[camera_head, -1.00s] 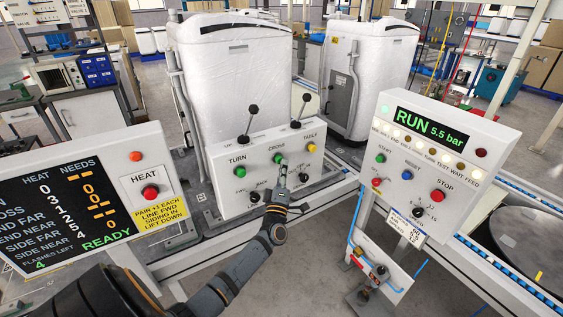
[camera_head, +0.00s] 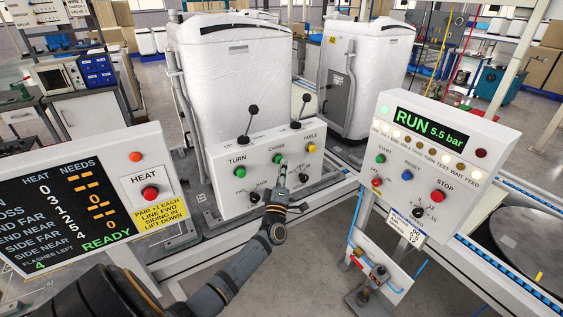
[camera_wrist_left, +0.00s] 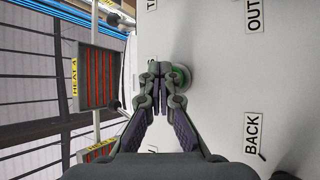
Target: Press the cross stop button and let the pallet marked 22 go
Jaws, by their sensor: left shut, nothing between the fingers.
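My left gripper (camera_head: 283,166) is shut and empty, with its fingertips at the green CROSS button (camera_head: 277,158) on the grey control box. In the left wrist view, the shut fingers (camera_wrist_left: 163,85) lie in front of part of the green button (camera_wrist_left: 182,75); I cannot tell whether they touch or press it. Two tall white-wrapped loads stand behind the box, a near one (camera_head: 235,75) and a far one (camera_head: 372,55). No number 22 is readable on either, and their pallets are mostly hidden. My right gripper is not in view.
The box also carries a green TURN button (camera_head: 240,172), a yellow TABLE button (camera_head: 311,149) and two black levers. A panel reading RUN 5.5 bar (camera_head: 440,150) stands right, with a red STOP button (camera_head: 437,197). A HEAT panel with a red button (camera_head: 150,193) stands left.

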